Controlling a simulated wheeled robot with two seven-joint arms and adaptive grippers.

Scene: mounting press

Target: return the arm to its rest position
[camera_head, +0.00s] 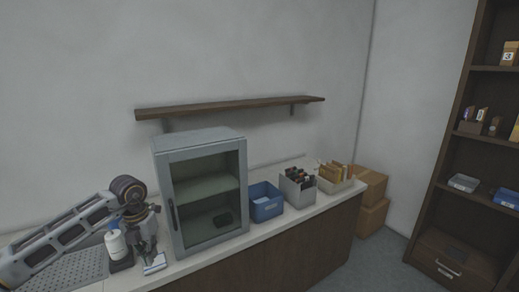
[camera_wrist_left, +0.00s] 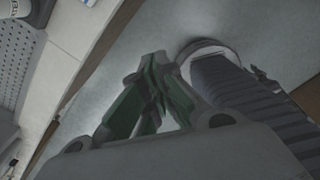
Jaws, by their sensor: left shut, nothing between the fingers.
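My left arm comes in from the left in the head view. Its gripper (camera_head: 147,252) points down near the front edge of the counter, just left of the grey cabinet. In the left wrist view the gripper's fingers (camera_wrist_left: 155,75) are together, with nothing between them. Below them in that view are the floor and a dark ribbed column with a round light-coloured part. My right gripper is not in view.
The counter (camera_head: 185,265) holds a glass-door cabinet (camera_head: 205,195), a blue bin (camera_head: 265,206), a grey bin (camera_head: 297,192) and a perforated tray (camera_head: 75,272). A white bottle (camera_head: 117,246) stands close beside the gripper. A wall shelf (camera_head: 230,106) hangs above.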

